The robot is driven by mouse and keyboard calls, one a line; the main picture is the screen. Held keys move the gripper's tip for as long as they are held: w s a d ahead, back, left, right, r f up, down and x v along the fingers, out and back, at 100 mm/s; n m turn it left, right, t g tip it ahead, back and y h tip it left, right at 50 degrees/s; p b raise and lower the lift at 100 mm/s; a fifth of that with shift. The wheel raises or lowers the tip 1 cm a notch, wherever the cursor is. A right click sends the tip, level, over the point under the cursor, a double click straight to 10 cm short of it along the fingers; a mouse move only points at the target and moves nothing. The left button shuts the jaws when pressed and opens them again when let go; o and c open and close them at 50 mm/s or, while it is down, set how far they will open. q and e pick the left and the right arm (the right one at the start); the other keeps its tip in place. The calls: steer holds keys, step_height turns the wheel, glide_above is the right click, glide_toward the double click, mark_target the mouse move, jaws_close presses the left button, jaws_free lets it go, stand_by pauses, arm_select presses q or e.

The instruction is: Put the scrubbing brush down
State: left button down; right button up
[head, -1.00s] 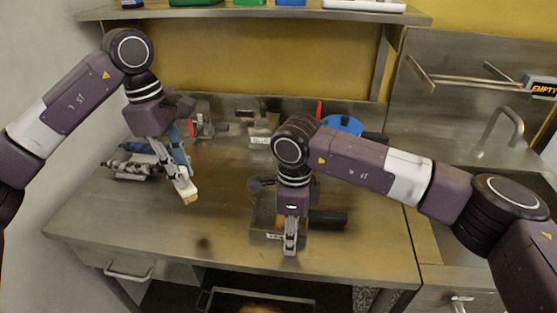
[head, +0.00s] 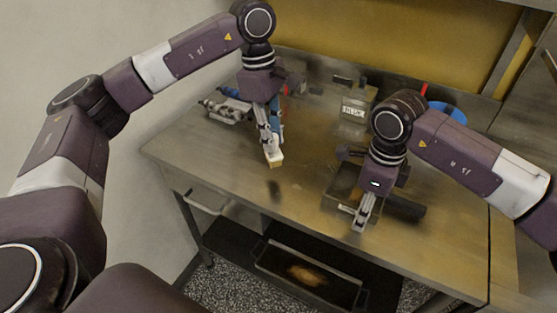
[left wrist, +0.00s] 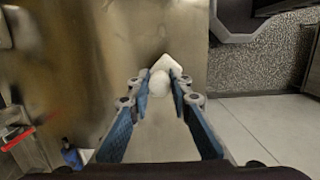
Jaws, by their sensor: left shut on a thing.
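My left gripper (head: 268,142) is shut on the scrubbing brush (head: 274,159), a small pale block with a cream lower edge. The gripper points down over the left part of the steel table (head: 230,160). In the left wrist view the brush (left wrist: 160,82) shows white between the blue-padded fingertips (left wrist: 159,85). I cannot tell whether the brush touches the tabletop. My right gripper (head: 364,213) points down near the table's front edge, in front of a grey bin (head: 343,184). I cannot tell whether its fingers are open.
Metal cylindrical parts (head: 226,108) lie at the table's back left. A labelled container (head: 353,110) and a blue round thing (head: 448,110) stand at the back. A dark tray (head: 308,275) is on the lower shelf. The tabletop left of the brush is clear.

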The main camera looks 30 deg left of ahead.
mark_target(273, 155)
arm_select(q)
steer(key=shift+f, duration=2.9)
steer(key=shift+f, duration=0.1)
steer(key=c, duration=1.8)
jaws_free()
steer(key=shift+o, duration=0.2)
step_height(273, 155, up, 12)
steer(key=a, duration=0.1)
steer(key=shift+a, duration=0.4)
